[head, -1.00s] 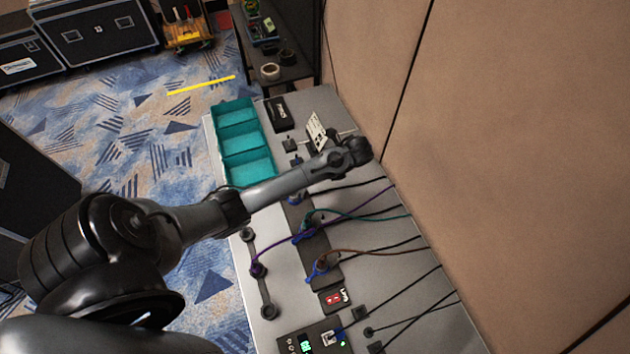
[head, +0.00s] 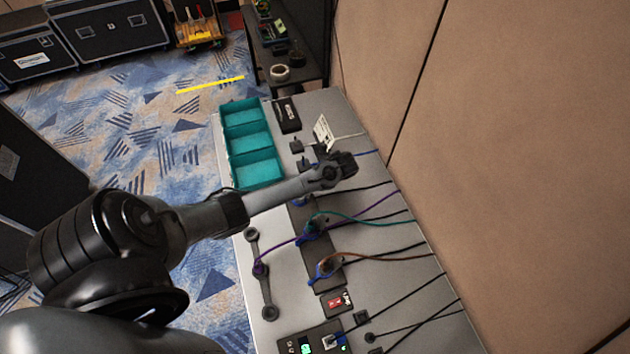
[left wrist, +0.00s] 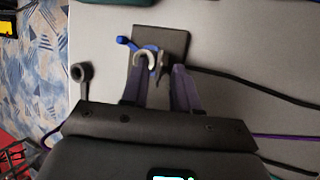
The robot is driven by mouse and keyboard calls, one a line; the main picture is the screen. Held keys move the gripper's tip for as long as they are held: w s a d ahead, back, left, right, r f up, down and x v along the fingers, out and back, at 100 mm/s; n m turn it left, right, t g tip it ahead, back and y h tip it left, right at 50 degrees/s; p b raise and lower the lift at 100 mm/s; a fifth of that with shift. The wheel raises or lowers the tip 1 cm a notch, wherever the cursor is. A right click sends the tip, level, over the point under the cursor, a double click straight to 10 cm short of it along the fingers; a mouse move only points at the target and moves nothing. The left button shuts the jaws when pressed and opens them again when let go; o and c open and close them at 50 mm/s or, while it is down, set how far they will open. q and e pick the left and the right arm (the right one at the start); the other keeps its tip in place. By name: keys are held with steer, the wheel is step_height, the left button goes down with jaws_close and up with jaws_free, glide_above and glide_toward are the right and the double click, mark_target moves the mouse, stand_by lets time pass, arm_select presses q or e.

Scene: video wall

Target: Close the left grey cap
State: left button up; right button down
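In the left wrist view, a small grey cap (left wrist: 146,57), curved like a ring, shows beside a blue part (left wrist: 125,41) on a dark box (left wrist: 172,42). My left gripper (left wrist: 162,72) is open, its two dark fingers apart. The left fingertip is close to the grey cap; I cannot tell whether they touch. In the head view my left gripper (head: 346,166) reaches over the far half of the table, above the far end of the dark connector strip (head: 318,243). The cap is not clear there, partly behind the arm. My right gripper is not in view.
Purple, teal, brown and black cables run from the strip toward the tan wall (head: 480,150). A grey bar (head: 261,285) with round ends lies left of the strip. A teal three-part tray (head: 226,125) stands at the table's far left. A white card (head: 323,131) stands beyond my gripper.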

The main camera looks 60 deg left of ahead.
arm_select(q)
steer(key=shift+c, duration=0.3)
jaws_close()
